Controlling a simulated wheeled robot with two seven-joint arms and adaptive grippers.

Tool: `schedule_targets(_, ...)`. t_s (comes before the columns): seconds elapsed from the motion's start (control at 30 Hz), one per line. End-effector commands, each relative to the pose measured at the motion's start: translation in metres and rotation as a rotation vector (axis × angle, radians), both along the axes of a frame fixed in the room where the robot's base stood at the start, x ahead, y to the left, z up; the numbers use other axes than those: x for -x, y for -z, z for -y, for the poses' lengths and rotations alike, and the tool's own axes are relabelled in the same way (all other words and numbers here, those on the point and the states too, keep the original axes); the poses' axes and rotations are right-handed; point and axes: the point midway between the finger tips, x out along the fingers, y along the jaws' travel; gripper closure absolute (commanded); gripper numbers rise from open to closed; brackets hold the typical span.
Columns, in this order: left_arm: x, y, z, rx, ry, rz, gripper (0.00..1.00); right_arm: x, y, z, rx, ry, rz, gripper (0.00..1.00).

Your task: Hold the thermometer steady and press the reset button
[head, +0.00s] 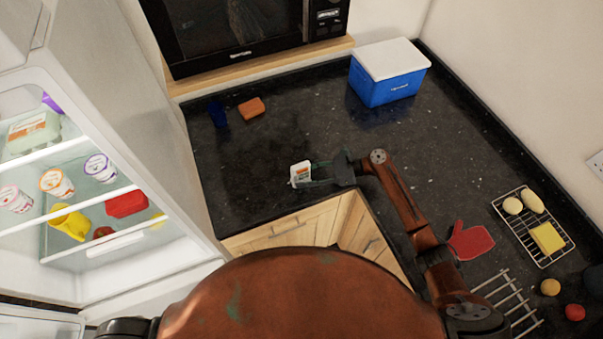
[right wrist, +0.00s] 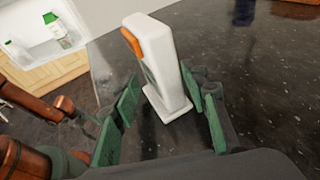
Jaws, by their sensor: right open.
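The thermometer (head: 300,174) is a small white upright device on the dark granite counter, near its front edge. In the right wrist view the thermometer (right wrist: 160,68) has a white body on a wider foot, with an orange part at its top left. My right gripper (head: 318,174) reaches in from the right. Its green-padded fingers (right wrist: 168,115) are open, one on each side of the thermometer, with gaps showing on both sides. The face of the thermometer is mostly turned away in the wrist view, and I cannot make out the reset button. My left gripper does not show.
A dark blue cup (head: 218,114) and an orange sponge (head: 251,109) lie behind the thermometer. A blue cooler (head: 388,86) stands at the back right, a microwave (head: 240,30) at the back. An open fridge (head: 150,130) borders the left. Granite around the thermometer is clear.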

Motion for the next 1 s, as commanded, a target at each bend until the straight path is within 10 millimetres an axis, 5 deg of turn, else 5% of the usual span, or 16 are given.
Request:
schedule_targets(0.17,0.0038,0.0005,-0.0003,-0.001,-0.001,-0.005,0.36,0.0000,0.0003,0.0001,0.000,0.000,0.000,0.61)
schedule_targets(0.67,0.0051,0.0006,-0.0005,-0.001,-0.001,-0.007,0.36,0.0001,0.0005,0.0005,0.000,0.000,0.000,0.95)
schedule_targets(1.0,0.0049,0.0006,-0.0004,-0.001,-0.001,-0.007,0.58,0.0002,0.0006,0.0006,0.001,0.000,-0.001,0.97)
